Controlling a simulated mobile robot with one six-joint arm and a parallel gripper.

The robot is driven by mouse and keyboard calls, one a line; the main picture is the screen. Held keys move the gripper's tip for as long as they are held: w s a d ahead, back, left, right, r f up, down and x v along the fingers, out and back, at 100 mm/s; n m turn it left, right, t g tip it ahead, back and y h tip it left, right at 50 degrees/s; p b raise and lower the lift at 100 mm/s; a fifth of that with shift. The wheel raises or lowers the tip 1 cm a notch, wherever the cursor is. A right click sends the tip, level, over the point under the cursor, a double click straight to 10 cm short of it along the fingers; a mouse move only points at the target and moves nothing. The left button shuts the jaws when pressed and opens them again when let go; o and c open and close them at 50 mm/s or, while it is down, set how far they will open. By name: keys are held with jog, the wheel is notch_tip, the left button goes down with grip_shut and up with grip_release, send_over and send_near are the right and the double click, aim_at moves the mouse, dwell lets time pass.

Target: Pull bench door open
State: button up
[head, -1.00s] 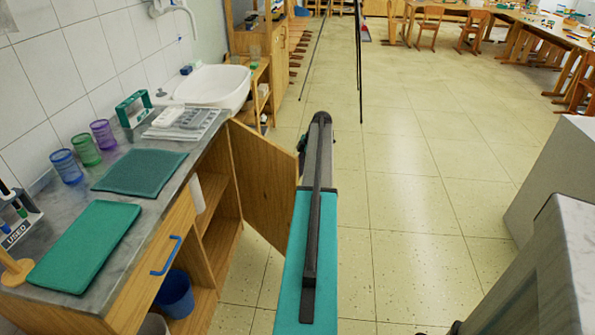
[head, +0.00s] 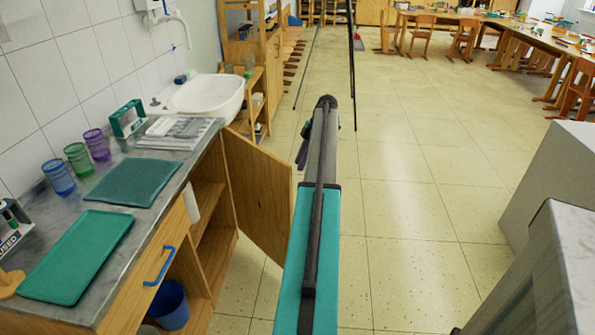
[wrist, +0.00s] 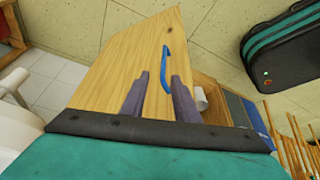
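The wooden bench door (head: 257,195) stands swung out from the bench, with open shelves behind it. The wrist view shows the door's face (wrist: 125,62) with a blue bar handle (wrist: 166,68). My gripper (wrist: 160,77) is open, its two dark fingers apart in front of the door, with the handle near the right fingertip. In the head view my arm hides most of the gripper, and the door's handle is not visible.
The bench top (head: 165,168) holds green mats, cups and a rack. A blue-handled drawer (head: 150,285) and a blue bin (head: 170,305) are at lower left. A white sink (head: 207,97) lies beyond. Grey cabinets (head: 550,190) stand at right. The floor between is clear.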

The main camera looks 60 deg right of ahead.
jog(key=shift+v, duration=1.9)
